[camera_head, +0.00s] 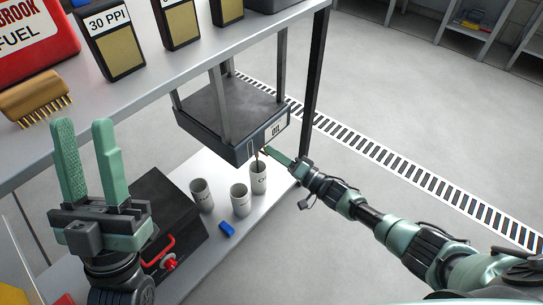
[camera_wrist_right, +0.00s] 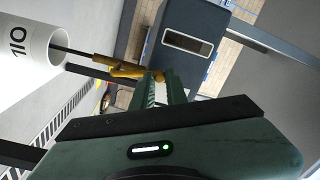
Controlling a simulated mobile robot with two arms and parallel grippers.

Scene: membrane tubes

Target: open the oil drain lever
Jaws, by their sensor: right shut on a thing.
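The dark box labelled OIL (camera_head: 277,129) hangs under the shelf in the head view. In the right wrist view a brass-coloured drain valve (camera_wrist_right: 118,68) sits by it. My right gripper (camera_wrist_right: 166,88) is shut on the end of the valve's lever, which the fingers partly hide. The right gripper (camera_head: 267,152) also shows at the box's lower front corner. A thin dark line, looking like an oil stream, runs from the valve into the mouth of a white cup (camera_wrist_right: 25,48). This cup (camera_head: 259,180) stands below the valve. My left gripper (camera_head: 88,160) is open and empty.
Two more white cups (camera_head: 202,195) (camera_head: 240,200) and a blue block (camera_head: 226,229) are on the lower shelf. A black box with a red handle (camera_head: 160,250) is near my left gripper. A brush (camera_head: 35,97) and foam packs (camera_head: 112,40) are on the upper shelf.

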